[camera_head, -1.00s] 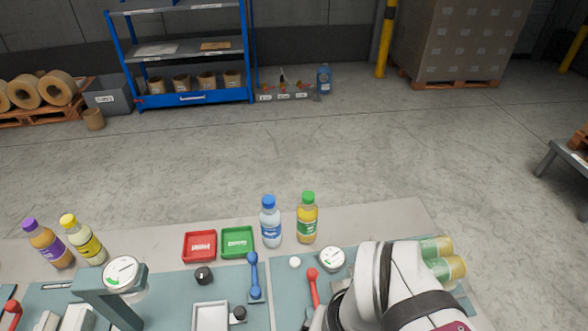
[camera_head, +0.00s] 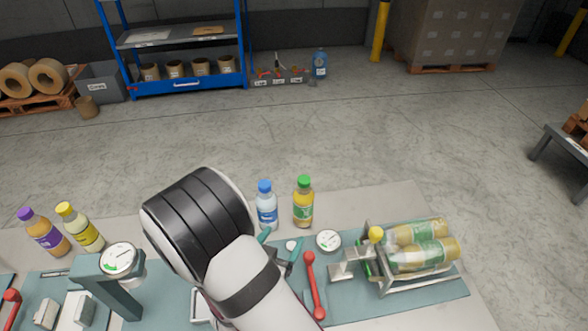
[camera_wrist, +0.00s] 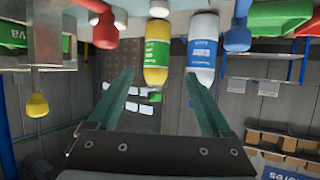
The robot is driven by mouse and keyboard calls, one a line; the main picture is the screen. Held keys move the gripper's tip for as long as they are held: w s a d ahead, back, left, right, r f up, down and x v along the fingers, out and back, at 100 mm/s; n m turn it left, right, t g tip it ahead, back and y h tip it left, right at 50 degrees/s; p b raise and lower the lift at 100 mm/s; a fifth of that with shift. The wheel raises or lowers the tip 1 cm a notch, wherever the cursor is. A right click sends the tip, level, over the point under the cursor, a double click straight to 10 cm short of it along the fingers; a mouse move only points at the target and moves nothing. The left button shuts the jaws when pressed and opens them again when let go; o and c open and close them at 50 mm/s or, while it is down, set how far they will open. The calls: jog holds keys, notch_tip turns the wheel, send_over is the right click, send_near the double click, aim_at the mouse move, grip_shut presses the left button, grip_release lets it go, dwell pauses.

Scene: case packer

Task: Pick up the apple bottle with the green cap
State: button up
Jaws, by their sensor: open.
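The apple bottle (camera_head: 303,208), with yellow juice, a green label and a green cap, stands upright on the bench's back strip. A clear bottle with a blue cap (camera_head: 266,208) stands close to its left. My gripper (camera_head: 281,242) is open and empty in front of these two bottles, partly hidden by my arm. In the wrist view, which looks upside down, the apple bottle (camera_wrist: 157,52) appears between the fingertips of my gripper (camera_wrist: 160,75). The blue-labelled bottle (camera_wrist: 202,50) appears at the right finger. The gripper appears apart from the apple bottle.
A white gauge (camera_head: 328,240) and a red-handled lever (camera_head: 313,285) are right of the gripper. A metal fixture (camera_head: 352,266) with bottles lying in it is farther right. Purple-capped (camera_head: 45,235) and yellow-capped (camera_head: 82,230) bottles stand at the left. Bench right of the apple bottle is clear.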

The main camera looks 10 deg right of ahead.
aim_at(300, 213)
jog(key=x, duration=1.5)
jog(key=shift+w+d+r, duration=0.1)
jog(key=shift+w+d, duration=0.2)
jog(key=shift+d, duration=0.15)
grip_shut()
